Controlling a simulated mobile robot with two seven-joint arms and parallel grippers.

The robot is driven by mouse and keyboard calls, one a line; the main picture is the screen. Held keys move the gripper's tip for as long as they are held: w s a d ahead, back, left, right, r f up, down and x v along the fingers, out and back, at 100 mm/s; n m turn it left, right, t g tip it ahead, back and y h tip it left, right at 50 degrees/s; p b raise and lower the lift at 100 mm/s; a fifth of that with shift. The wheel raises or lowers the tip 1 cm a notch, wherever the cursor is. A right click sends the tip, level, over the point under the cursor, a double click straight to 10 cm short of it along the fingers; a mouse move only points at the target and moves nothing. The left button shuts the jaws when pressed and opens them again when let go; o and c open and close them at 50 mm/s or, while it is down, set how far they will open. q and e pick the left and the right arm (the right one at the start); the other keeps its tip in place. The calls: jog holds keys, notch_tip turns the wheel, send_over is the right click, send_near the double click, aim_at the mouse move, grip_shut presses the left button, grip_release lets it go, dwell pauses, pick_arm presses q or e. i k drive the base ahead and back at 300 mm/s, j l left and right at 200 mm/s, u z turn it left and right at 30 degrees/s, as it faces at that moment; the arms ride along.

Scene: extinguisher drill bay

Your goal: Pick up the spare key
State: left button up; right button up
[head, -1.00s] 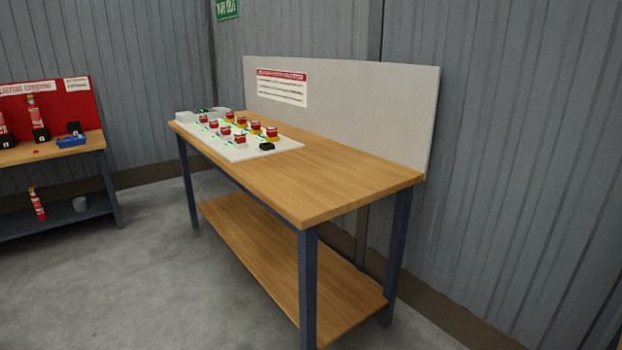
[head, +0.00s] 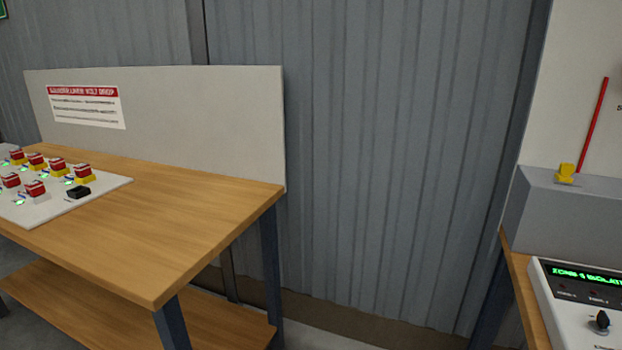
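I cannot make out a spare key in the head view. A small black item (head: 78,192) lies at the right end of the white board on the wooden bench; it is too small to tell what it is. A yellow piece (head: 566,172) sits on top of a grey box at the right, and I cannot tell what it is either. Neither of my grippers is in view.
The wooden bench (head: 190,205) stands at the left, its right part bare. A white board (head: 75,207) on it carries several red-capped units. At the right are a grey box (head: 560,215) and a control panel with a green display (head: 585,276). Corrugated wall lies between.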

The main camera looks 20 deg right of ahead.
aim_at(566, 169)
jog(key=i+z, duration=0.15)
jog(key=z, duration=0.3)
jog(key=i+j+z, duration=0.1)
jog(key=z, duration=0.3)
jog(key=i+j+z, duration=0.2)
jog(key=z, duration=0.25)
jog(key=i+j+z, duration=0.1)
jog(key=z, duration=0.3)
jog(key=i+j+z, duration=0.15)
jog(key=z, duration=0.3)
jog(key=i+j+z, duration=0.15)
jog(key=z, duration=0.25)
jog(key=i+j+z, duration=0.1)
jog(key=z, duration=0.25)
jog(key=i+j+z, duration=0.1)
jog(key=j+z, duration=0.25)
jog(key=i+j+z, duration=0.1)
jog(key=z, duration=0.25)
